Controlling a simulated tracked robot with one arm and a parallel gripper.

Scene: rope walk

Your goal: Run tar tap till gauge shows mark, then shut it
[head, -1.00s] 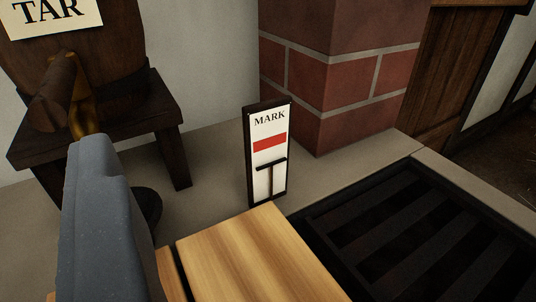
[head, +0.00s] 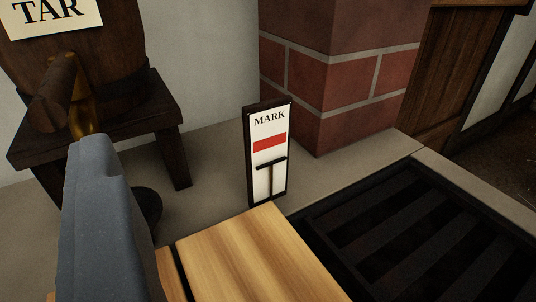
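The tar barrel (head: 105,45) with a "TAR" label sits on a dark wooden stand at upper left. Its tap (head: 55,95) has a dark wooden part and a brassy part beside it. My gripper (head: 95,160) shows as one grey finger in the left foreground, its tip just below the tap in the picture. It hides what lies behind it, and I cannot tell whether it touches the tap. The gauge (head: 268,185) stands upright at the centre, with "MARK" above a red band. Its dark T-shaped pointer has its crossbar a little below the red band. No tar stream is visible.
A light wooden surface (head: 245,255) fills the lower middle, in front of the gauge. A dark slatted grate (head: 410,235) lies at right. A brick pillar (head: 345,80) stands behind the gauge. A dark round object (head: 147,205) is partly hidden behind my gripper.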

